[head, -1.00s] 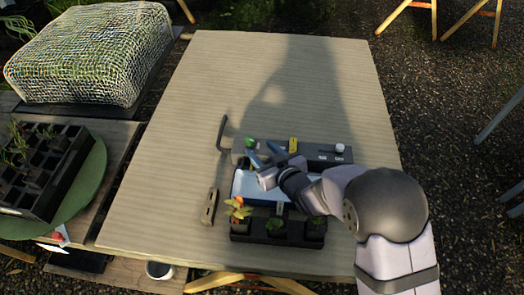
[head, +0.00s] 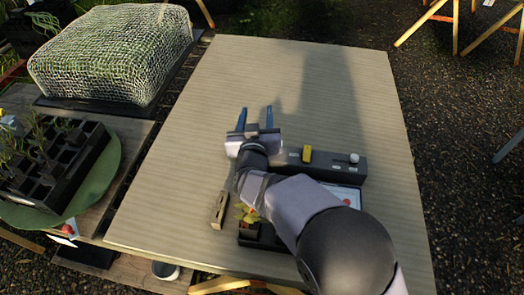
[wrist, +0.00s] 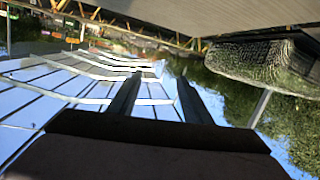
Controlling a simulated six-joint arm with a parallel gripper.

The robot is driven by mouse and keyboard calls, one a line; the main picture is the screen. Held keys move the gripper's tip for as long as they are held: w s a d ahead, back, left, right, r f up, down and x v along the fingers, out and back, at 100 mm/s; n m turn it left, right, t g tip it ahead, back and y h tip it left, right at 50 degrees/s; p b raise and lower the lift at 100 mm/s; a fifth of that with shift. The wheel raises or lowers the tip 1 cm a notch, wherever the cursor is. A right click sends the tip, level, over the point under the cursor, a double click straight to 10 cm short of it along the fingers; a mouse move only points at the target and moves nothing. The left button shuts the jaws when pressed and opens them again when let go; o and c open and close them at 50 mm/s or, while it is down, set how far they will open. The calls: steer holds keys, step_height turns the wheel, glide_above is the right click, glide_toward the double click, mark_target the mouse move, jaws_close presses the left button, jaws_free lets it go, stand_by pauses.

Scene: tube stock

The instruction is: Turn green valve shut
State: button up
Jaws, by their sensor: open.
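The grey valve block (head: 331,169) lies on the table, with a yellow valve (head: 307,153) near its middle and a white knob (head: 354,158) at its right end. The green valve at its left end is hidden behind my gripper and wrist in the head view. My gripper (head: 256,110) is open and empty, its two blue fingers pointing to the far side of the table, beyond the block's left end. In the wrist view the dark fingers (wrist: 158,82) stand apart with nothing between them, and no valve shows.
A wooden piece (head: 219,210) lies left of a planted pot tray (head: 249,232), partly hidden by my arm. A netted mound (head: 110,55) and a black seedling tray (head: 60,165) stand off the table's left side. The table's (head: 290,80) far half is clear.

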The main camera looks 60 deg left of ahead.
steer(key=s+d+f+m+h+b, duration=0.1)
steer(key=f+b, duration=0.1)
steer(key=f, duration=0.2)
steer(key=s+d+f+m+t+h+b, duration=0.1)
steer(key=f+m+h+b, duration=0.1)
steer(key=f+b, duration=0.1)
steer(key=s+d+f+m+h+b, duration=0.1)
steer(key=s+f+m+h+b, duration=0.1)
steer(key=f, duration=0.3)
steer(key=shift+d+t, duration=0.3)
steer(key=shift+d, duration=0.1)
steer(key=shift+x, duration=3.7)
steer(key=c, duration=1.1)
